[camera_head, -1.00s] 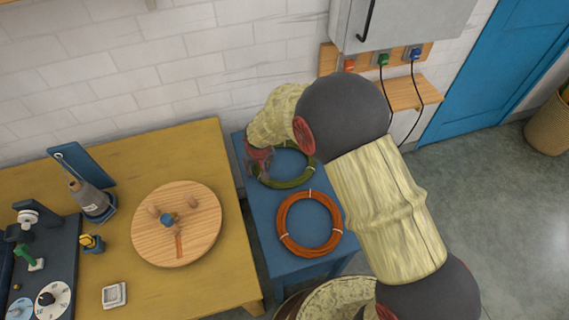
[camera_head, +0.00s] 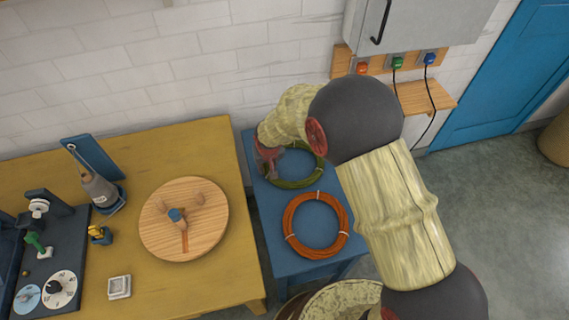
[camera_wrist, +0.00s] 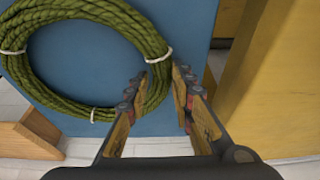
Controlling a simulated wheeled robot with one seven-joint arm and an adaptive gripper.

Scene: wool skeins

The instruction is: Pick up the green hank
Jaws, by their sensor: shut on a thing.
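The green hank (camera_head: 306,181) is a coil of green cord with white ties, at the back of the small blue table (camera_head: 268,222). My arm hides part of it in the head view. My gripper (camera_head: 268,163) is at the hank's left side there. In the wrist view, my gripper (camera_wrist: 163,82) is shut on one side of the green hank (camera_wrist: 95,12), with the cord between the fingertips. The rest of the ring extends to the left over the blue top. I cannot tell whether the hank touches the table.
An orange hank (camera_head: 288,222) lies in front on the blue table. A yellow workbench (camera_head: 140,150) stands close on the left, with a round wooden board (camera_head: 205,235) and tools. A white brick wall is behind, with a grey cabinet (camera_head: 425,25) at the upper right.

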